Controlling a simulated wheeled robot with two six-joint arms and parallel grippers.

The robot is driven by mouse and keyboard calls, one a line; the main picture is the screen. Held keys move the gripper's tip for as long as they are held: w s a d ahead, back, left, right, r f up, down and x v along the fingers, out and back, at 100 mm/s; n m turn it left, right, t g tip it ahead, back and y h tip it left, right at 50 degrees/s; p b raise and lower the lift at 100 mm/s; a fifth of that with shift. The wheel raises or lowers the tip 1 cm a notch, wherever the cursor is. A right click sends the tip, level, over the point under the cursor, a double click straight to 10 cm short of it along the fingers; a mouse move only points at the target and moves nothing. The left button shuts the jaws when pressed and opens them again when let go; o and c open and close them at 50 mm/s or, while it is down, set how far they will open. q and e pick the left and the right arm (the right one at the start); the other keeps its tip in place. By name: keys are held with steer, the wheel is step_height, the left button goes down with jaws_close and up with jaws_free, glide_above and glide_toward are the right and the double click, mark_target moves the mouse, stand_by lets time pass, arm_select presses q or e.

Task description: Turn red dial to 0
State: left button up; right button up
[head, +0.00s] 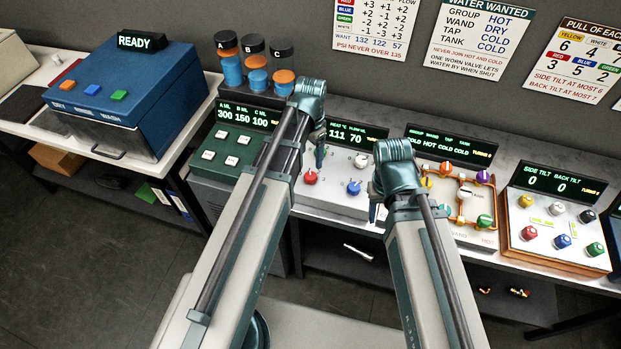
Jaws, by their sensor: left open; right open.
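A red dial (310,178) sits at the left of a white panel (338,199), beside a blue dial (354,188) and below a white one (361,161). The panel's green display (357,135) reads 111 and 70. Another red dial (529,233) is on the orange-framed panel at the right, whose display (553,183) reads 0 and 0. My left gripper (320,156) is open, just above and right of the first red dial, apart from it in the picture. My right gripper (375,212) is open near the white panel's front right edge. Dial pointer marks are too small to read.
A blue box (122,85) with coloured buttons stands on the left table. A green button panel (226,147) is left of the white panel. An orange-piped valve panel (463,205) lies right of my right gripper. Three canisters (256,65) stand at the back.

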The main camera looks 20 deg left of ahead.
mark_target(310, 176)
arm_select(q)
step_height(310, 176, down, 10)
steer(key=b, duration=0.8)
steer(key=shift+b, duration=0.4)
steer(key=shift+r, duration=0.1)
jaws_close()
